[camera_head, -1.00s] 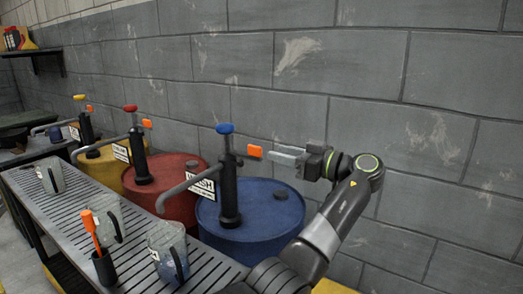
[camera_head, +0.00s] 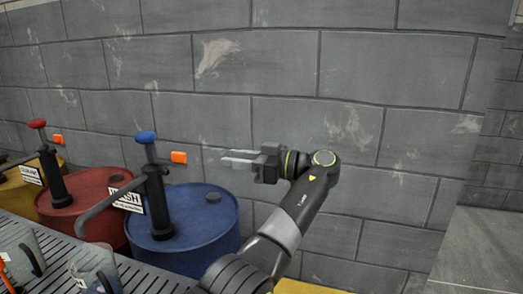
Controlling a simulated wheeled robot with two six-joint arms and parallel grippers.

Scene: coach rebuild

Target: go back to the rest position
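My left arm rises from the bottom middle of the head view, and its gripper (camera_head: 238,158) points left in front of the block wall. The pale fingers lie close together and are seen side-on, so I cannot tell whether they are open or shut. I see nothing held in them. The gripper is above and to the right of the blue drum (camera_head: 200,230) in the picture. My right gripper is out of view.
The blue drum and a red drum (camera_head: 92,205) carry hand pumps. A yellow drum (camera_head: 18,195) stands at the far left. Jugs (camera_head: 95,268) stand on a slatted bench (camera_head: 150,277). A grey wall (camera_head: 400,60) runs behind. A flat grey surface (camera_head: 480,250) is at right.

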